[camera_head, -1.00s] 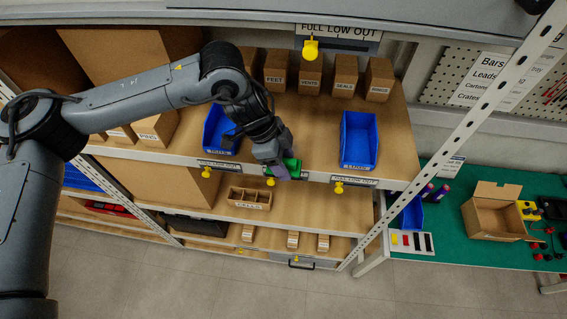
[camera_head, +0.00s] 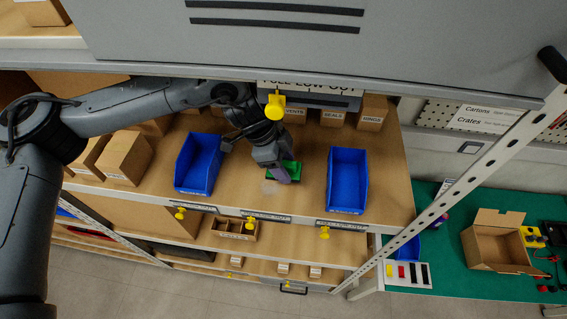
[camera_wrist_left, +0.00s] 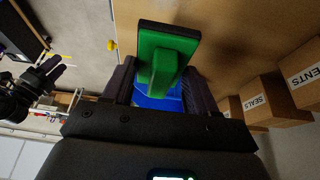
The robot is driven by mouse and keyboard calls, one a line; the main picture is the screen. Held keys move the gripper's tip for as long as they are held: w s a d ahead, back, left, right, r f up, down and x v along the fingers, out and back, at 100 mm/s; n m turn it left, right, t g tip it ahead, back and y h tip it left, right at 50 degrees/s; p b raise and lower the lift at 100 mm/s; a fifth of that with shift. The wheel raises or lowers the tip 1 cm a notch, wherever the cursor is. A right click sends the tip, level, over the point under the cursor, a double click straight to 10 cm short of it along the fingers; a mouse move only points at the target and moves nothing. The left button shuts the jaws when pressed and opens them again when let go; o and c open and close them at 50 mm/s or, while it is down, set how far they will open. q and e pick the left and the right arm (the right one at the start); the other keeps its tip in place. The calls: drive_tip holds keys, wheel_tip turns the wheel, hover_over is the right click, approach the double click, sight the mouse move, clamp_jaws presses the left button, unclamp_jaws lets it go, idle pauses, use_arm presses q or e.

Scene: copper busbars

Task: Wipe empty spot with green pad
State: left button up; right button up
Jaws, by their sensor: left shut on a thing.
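The green pad (camera_head: 291,168) is held by my left gripper (camera_head: 281,172) over the wooden shelf (camera_head: 300,197), between two blue bins. In the left wrist view the pad (camera_wrist_left: 168,58) shows its flat plate and a raised green grip between the two dark fingers. The empty spot is the bare wood between the bins. A faint pale smudge (camera_head: 270,187) shows there, beside the pad. I cannot tell whether the pad touches the wood. A dark shape in the left wrist view looks like my right gripper (camera_wrist_left: 50,75); its jaws are unclear.
One blue bin (camera_head: 198,163) stands left of the pad and another blue bin (camera_head: 347,180) stands right. Labelled cardboard boxes (camera_head: 333,116) line the back. Yellow knobs (camera_head: 324,233) stick out along the front edge.

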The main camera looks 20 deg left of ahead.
sight(289, 188)
use_arm(q)
drive_tip(key=shift+w+f, duration=0.1)
drive_tip(key=shift+f, duration=0.2)
wheel_tip(289, 188, down, 2)
drive_tip(key=shift+f+b, duration=0.2)
drive_tip(key=shift+b, duration=1)
drive_tip(key=shift+f+b, duration=1.15)
drive_tip(key=shift+f, duration=0.3)
drive_tip(key=shift+f, duration=0.4)
drive_tip(key=shift+f+b, duration=0.5)
drive_tip(key=shift+f, duration=0.1)
drive_tip(key=shift+a, duration=0.1)
